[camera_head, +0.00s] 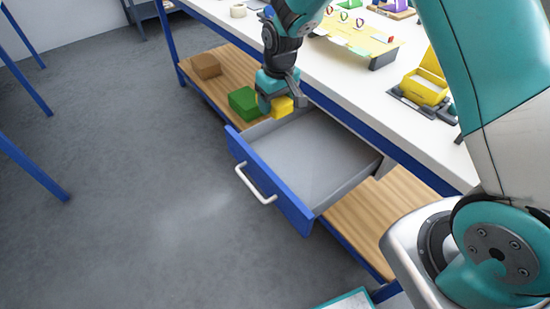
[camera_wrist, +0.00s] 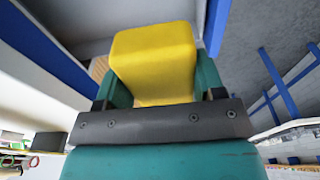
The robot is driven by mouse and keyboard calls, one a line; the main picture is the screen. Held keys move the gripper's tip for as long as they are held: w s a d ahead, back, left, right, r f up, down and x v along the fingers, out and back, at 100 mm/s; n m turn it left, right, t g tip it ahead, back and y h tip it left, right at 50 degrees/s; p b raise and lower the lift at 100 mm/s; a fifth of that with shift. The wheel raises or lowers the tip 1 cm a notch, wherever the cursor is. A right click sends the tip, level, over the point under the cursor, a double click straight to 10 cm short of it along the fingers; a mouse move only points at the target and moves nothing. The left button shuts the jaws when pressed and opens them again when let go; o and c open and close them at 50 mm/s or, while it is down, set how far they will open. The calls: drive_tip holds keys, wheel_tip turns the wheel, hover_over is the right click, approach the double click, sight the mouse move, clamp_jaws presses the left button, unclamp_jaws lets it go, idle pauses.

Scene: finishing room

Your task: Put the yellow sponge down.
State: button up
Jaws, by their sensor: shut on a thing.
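The yellow sponge (camera_head: 282,106) is in my gripper (camera_head: 280,101), above the far left corner of the open drawer in the head view. In the wrist view the yellow sponge (camera_wrist: 155,58) fills the space between the two teal fingers of my gripper (camera_wrist: 158,85), which is shut on it. Whether the sponge touches the drawer's edge cannot be told.
The open drawer (camera_head: 310,150) with a blue front and white handle looks empty. A green block (camera_head: 243,101) and a brown block (camera_head: 205,65) lie on the wooden lower shelf (camera_head: 360,215). A yellow box (camera_head: 424,88) stands on the white tabletop (camera_head: 335,83). The floor at left is mostly clear.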

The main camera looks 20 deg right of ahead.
sight(275, 155)
wheel_tip(275, 155, down, 18)
drive_tip(key=shift+f+p, duration=0.25)
drive_tip(key=shift+p, duration=0.75)
drive_tip(key=shift+f, duration=0.2)
drive_tip(key=o, duration=1)
drive_tip(key=shift+o, duration=0.2)
drive_tip(key=shift+r, duration=0.1)
drive_tip(key=shift+r, duration=0.1)
